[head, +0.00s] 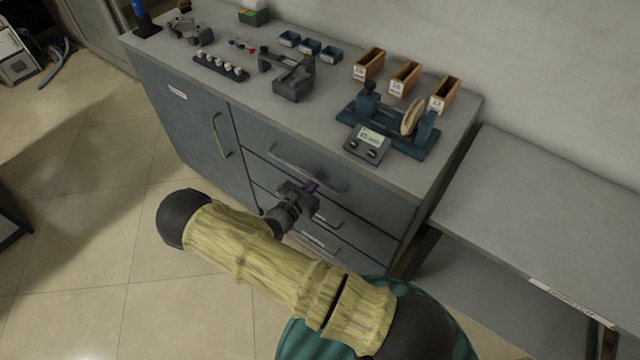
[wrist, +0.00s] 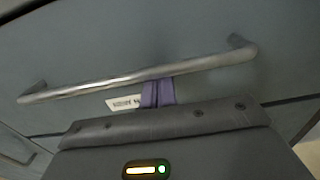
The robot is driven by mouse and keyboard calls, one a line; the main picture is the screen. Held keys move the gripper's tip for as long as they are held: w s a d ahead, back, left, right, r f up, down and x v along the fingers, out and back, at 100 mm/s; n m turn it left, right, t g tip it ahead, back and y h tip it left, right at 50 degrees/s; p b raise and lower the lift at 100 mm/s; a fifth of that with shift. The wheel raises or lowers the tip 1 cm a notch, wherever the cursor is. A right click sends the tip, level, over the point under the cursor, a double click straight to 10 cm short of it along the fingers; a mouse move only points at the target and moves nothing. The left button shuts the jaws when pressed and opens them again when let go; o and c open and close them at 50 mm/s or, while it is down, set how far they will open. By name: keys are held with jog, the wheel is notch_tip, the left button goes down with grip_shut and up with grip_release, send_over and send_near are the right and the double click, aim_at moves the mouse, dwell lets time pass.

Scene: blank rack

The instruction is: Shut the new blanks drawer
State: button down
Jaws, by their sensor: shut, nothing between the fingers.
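The top drawer (head: 374,196) of the grey-blue cabinet has a long bar handle (head: 290,166). Its front looks flush or nearly flush with the cabinet; a small gap cannot be ruled out. In the wrist view the bar handle (wrist: 90,88) crosses the drawer front (wrist: 130,45). A white label (wrist: 123,103) below the bar is partly covered by my fingers, and its text is not readable. My gripper (head: 312,186) is shut and empty, with its purple fingertips (wrist: 158,92) at the drawer front by the bar's middle. Whether they touch the front is unclear.
Lower drawers (head: 340,237) sit under my gripper, and a cupboard door (head: 185,125) is to the left. The cabinet top holds a scale-like device (head: 367,143), wooden boxes (head: 404,78) and blue trays (head: 310,46). A lower grey bench (head: 540,210) stands right.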

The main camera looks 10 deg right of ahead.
jog(key=shift+w+d+r, duration=0.2)
jog(key=shift+d, duration=0.1)
jog(key=shift+s+a, duration=0.15)
jog(key=shift+a, duration=0.2)
jog(key=v, duration=1.4)
jog(key=shift+f+b, duration=0.2)
jog(key=shift+b, duration=0.15)
jog(key=shift+d, duration=0.1)
